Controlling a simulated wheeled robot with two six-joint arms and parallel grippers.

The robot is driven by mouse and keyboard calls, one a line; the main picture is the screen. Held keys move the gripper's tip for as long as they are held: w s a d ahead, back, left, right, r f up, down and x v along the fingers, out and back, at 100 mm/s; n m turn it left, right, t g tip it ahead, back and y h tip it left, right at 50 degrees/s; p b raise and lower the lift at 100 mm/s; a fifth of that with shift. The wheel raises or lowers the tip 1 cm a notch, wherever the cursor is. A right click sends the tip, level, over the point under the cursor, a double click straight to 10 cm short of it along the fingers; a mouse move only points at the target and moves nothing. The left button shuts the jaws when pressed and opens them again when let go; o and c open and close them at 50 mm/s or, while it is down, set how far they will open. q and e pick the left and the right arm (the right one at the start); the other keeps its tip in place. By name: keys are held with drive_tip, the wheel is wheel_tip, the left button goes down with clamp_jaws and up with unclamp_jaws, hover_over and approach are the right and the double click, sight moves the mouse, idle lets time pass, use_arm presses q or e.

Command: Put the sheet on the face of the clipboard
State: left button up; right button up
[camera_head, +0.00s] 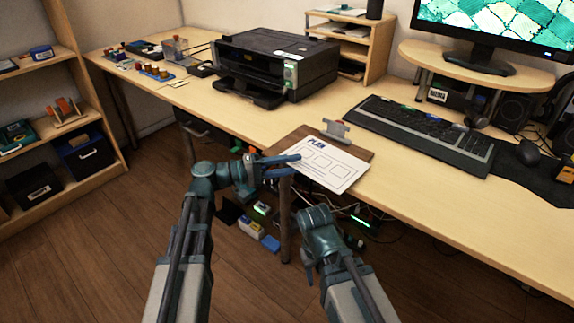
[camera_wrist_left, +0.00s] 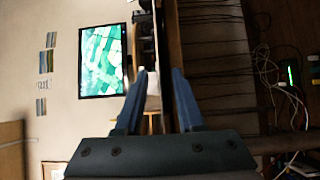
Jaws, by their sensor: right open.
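The white sheet (camera_head: 328,165), printed PLAN with boxes, lies over the lower part of the brown clipboard (camera_head: 291,140). The sheet is shifted toward the desk's front edge, with board showing above and left of it. The clipboard's metal clip (camera_head: 335,130) is at its far edge. My left gripper (camera_head: 298,164) is at the sheet's left corner, by the desk edge. Its fingers are apart in the left wrist view (camera_wrist_left: 159,85), with a pale patch between them. My right gripper (camera_head: 320,214) is lower, in front of the desk; its fingers are hard to make out.
A black keyboard (camera_head: 420,133) lies right of the clipboard, with a mouse (camera_head: 528,152) beyond. A black printer (camera_head: 275,65) stands behind. Cables and small boxes (camera_head: 250,229) are below the desk. The desk front left of the clipboard is clear.

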use_arm(q)
clamp_jaws()
drive_tip(key=shift+w, duration=0.2)
